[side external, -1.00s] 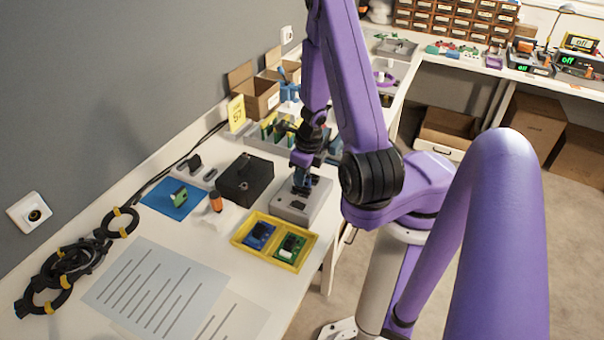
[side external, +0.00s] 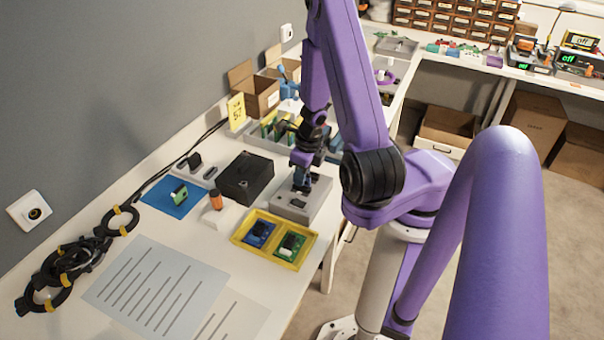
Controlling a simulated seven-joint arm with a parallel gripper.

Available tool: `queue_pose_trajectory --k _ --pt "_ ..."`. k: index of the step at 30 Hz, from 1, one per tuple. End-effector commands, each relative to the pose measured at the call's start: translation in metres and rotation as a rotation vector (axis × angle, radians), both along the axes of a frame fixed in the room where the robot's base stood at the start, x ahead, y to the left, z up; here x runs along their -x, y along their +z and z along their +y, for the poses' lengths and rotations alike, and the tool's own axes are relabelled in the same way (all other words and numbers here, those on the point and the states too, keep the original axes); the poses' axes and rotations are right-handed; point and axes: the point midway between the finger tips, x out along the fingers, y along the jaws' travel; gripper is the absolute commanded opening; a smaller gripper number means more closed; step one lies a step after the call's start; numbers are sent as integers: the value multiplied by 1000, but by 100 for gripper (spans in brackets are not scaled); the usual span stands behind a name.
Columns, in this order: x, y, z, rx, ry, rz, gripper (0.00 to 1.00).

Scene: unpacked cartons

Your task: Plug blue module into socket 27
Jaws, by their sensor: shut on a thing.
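My gripper (side external: 301,183) points down over a grey box (side external: 318,203) on the bench. It is shut on a small dark, bluish piece, mostly hidden by the fingers. The piece is at or just above the box top; I cannot tell whether it is seated. A blue board with a dark block (side external: 260,232) lies in the left compartment of a yellow tray (side external: 240,240). A green board (side external: 291,245) lies in the right compartment. No socket number is readable on the grey box.
A black box (side external: 246,178), an orange-topped item (side external: 215,198) and a blue mat (side external: 160,199) with a green module (side external: 180,194) stand left of the grey box. Boards in a rack (side external: 270,132) stand behind. Black rings (side external: 70,262) and paper sheets (side external: 155,290) lie in front.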

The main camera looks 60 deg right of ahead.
Motion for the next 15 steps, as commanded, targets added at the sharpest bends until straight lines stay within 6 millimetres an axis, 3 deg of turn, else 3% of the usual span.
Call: queue_pose_trajectory --k 14,15 --pt "0 -4 0 0 0 0 0" --pt "0 -4 0 1 0 0 28"
